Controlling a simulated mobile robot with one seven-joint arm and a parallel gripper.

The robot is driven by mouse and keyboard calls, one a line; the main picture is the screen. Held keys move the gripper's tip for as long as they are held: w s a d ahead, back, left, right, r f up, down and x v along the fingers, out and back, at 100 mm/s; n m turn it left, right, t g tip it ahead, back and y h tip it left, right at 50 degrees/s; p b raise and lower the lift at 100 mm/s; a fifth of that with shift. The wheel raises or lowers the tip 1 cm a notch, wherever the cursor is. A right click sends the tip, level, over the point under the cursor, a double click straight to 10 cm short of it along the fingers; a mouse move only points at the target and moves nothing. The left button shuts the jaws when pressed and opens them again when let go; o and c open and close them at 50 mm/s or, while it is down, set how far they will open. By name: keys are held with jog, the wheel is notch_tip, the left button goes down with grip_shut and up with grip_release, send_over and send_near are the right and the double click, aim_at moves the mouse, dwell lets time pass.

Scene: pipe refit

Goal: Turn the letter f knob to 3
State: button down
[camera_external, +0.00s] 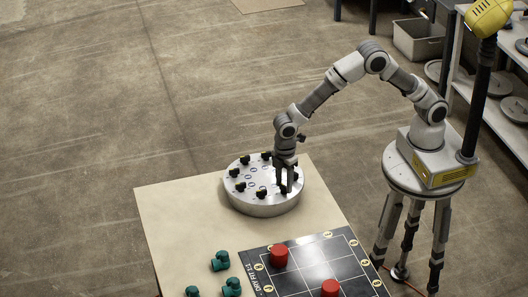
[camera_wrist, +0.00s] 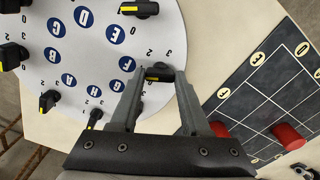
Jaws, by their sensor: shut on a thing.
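The round pale dial plate (camera_external: 262,208) carries several black knobs with yellow pointer marks; it also shows in the wrist view (camera_wrist: 110,45). My gripper (camera_external: 288,188) points down at the plate's right side. In the wrist view, my gripper (camera_wrist: 160,74) is shut on one black knob (camera_wrist: 159,72), with a finger on each side of it. The blue letter disc (camera_wrist: 127,63) beside this knob looks like an upside-down F. Digits 2 and 3 show near the knob. Its yellow mark shows at its left end, partly hidden, so I cannot tell its exact setting.
Neighbouring knobs stand close by, such as one above (camera_wrist: 140,8) and one at lower left (camera_wrist: 95,118). A dark grid board (camera_external: 315,262) with red cylinders (camera_external: 279,256) lies in front. Teal pipe fittings (camera_external: 220,261) sit on the table (camera_external: 170,215), whose left part is bare.

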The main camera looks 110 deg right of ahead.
jog(key=m, duration=0.5)
jog(key=shift+r+m, duration=0.1)
jog(key=shift+m, duration=0.2)
jog(key=m, duration=0.6)
jog(key=shift+p, duration=0.4)
jog(key=m+p, duration=0.1)
jog(key=m, duration=0.4)
jog(key=shift+m, duration=0.3)
jog(key=m+p, duration=0.1)
jog(key=m, duration=0.4)
jog(key=shift+m+p, duration=0.3)
jog(key=shift+c, duration=1.9)
grip_release()
